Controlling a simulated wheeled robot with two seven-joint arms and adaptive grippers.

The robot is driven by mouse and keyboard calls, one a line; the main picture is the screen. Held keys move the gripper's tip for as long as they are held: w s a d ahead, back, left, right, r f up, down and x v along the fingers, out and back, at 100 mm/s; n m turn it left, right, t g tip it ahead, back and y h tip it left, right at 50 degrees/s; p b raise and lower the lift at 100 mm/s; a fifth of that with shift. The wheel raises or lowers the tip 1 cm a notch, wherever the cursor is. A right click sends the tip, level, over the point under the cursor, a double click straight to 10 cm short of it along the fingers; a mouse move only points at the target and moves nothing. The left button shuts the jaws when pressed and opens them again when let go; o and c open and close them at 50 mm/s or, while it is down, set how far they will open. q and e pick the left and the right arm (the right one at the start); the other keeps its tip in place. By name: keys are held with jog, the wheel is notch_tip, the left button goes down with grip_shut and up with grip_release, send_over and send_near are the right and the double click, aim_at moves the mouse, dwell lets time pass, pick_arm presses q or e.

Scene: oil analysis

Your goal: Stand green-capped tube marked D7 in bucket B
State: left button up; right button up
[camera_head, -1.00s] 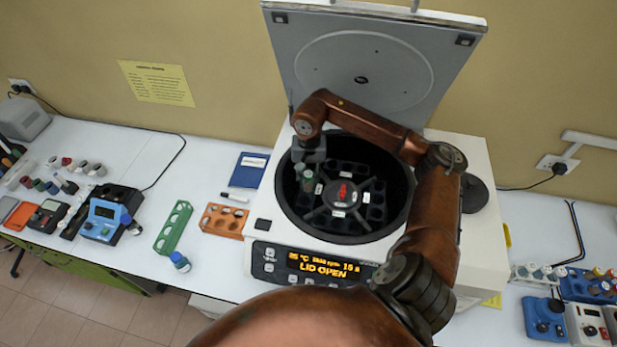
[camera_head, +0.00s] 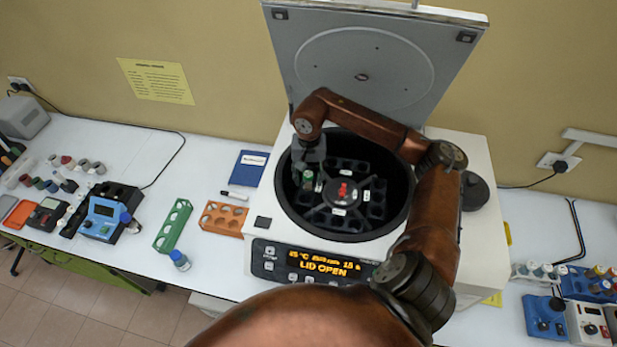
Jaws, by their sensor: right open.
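A green-capped tube (camera_head: 308,183) stands at the left side of the open centrifuge's rotor, in or over a bucket there; its marking is too small to read. My right gripper (camera_head: 307,168) points down right above the tube, its fingers open around or just over the tube's top. The centrifuge bowl (camera_head: 388,214) is dark, with several black buckets around a red-knobbed hub (camera_head: 343,191). Small white labels sit on the rotor, but I cannot read which bucket is B. How deep the tube sits is hidden. My left gripper is not in view.
The centrifuge lid (camera_head: 375,65) stands open behind my arm. A green rack (camera_head: 173,225), an orange rack (camera_head: 223,218), a blue-capped bottle (camera_head: 179,259) and a blue notebook (camera_head: 249,170) lie to the left. Several capped tubes lie farther left. Blue racks and devices stand at the right.

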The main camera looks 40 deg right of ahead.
notch_tip(320, 180, up, 12)
dwell(0.5)
